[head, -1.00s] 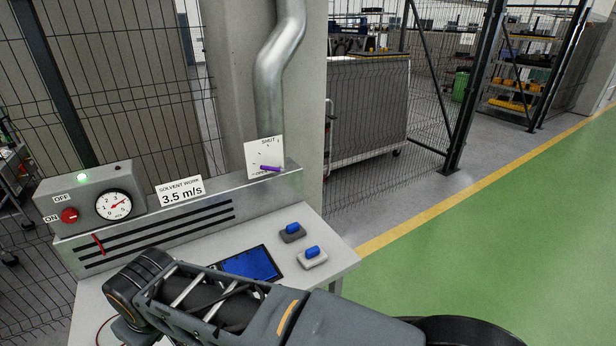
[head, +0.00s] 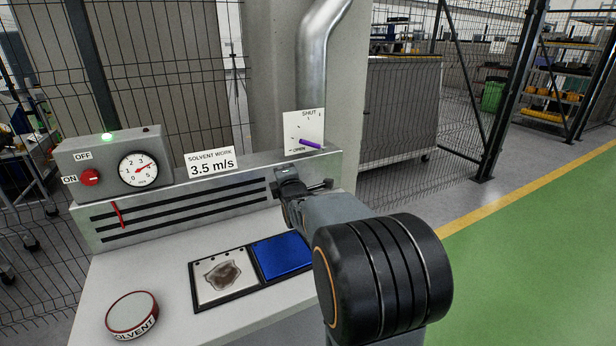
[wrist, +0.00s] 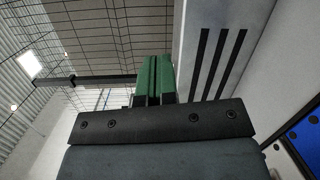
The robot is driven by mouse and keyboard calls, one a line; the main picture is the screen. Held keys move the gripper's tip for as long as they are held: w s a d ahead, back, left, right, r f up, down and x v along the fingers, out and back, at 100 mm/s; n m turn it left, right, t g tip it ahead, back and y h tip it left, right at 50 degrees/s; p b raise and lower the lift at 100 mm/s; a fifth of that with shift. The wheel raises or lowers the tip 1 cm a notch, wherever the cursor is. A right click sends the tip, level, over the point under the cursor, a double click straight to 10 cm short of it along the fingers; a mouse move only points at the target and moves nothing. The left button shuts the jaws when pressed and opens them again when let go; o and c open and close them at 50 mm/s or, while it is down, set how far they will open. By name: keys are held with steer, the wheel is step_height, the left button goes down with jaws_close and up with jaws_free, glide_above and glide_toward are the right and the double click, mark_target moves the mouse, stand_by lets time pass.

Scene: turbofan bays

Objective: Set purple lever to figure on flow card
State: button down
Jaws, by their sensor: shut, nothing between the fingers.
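The purple lever (head: 310,144) sits on a white dial plate (head: 290,128) marked SHUT at its top, above the right end of the metal duct. The flow card (head: 209,163) reads SOLVENT WORK, 3.5 m/s. A round gauge (head: 138,169) has a red needle pointing upper right, near the 3. My gripper (head: 287,176) is in front of the duct, below and left of the lever and apart from it. In the wrist view its green fingers (wrist: 153,78) are shut and empty.
The slotted metal duct (head: 180,213) runs along the bench's back. The control box has a red knob (head: 90,177), a lit green lamp (head: 107,136) and ON and OFF labels. A solvent tin (head: 132,313), a stained panel (head: 222,277) and a blue panel (head: 281,256) lie on the bench.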

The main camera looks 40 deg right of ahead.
mark_target(310, 144)
steer(key=w+d+f+n+t+h+b, duration=0.2)
steer(key=d+f+n+t+h+b, duration=0.25)
steer(key=d+n, duration=0.5)
steer(key=x, duration=0.9)
steer(key=shift+d+t+p, duration=0.2)
steer(key=shift+t+p, duration=0.25)
steer(key=shift+s+m+y, duration=0.15)
steer(key=shift+m+y, duration=0.1)
